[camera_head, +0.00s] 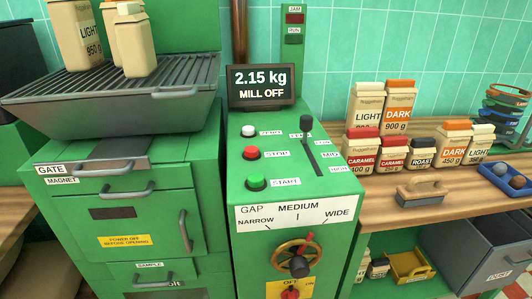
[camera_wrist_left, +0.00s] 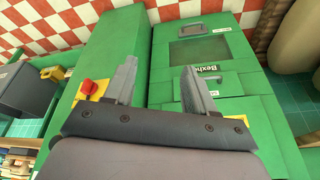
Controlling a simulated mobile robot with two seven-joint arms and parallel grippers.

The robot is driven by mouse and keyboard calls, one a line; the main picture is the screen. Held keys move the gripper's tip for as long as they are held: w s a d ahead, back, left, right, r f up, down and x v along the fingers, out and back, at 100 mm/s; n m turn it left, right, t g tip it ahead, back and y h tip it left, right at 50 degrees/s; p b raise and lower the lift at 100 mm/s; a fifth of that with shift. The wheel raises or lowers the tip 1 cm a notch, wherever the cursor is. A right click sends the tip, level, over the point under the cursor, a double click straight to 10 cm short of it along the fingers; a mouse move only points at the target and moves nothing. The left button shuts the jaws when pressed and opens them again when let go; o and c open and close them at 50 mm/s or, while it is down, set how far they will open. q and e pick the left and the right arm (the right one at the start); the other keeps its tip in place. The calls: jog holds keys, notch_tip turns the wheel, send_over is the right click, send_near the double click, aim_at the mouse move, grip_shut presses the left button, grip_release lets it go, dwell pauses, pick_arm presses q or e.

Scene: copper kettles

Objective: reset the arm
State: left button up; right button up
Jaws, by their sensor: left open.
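My left gripper (camera_wrist_left: 158,72) shows in the left wrist view with its two grey fingers spread apart and nothing between them. It is in front of the green mill cabinet (camera_wrist_left: 210,120), and I cannot tell how far off. A red knob on a yellow plate (camera_wrist_left: 88,88) shows just left of the left finger. Neither arm shows in the head view, and my right gripper is in no view.
In the head view the green control console (camera_head: 290,190) has a display (camera_head: 262,86) reading 2.15 kg, MILL OFF. A grated hopper (camera_head: 120,95) with bags stands left. A wooden counter (camera_head: 450,202) at right holds several bags, a brush (camera_head: 421,191) and a blue tray (camera_head: 507,179).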

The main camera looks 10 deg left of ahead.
pick_arm(q)
jog(key=w+d+f+t+h+p, duration=0.2)
jog(key=w+d+f+t+p, duration=0.1)
jog(key=w+f+t+p, duration=0.1)
jog(key=w+t, duration=0.1)
jog(key=t, duration=0.1)
jog(key=shift+f+t+p, duration=0.3)
jog(key=shift+f+p, duration=0.1)
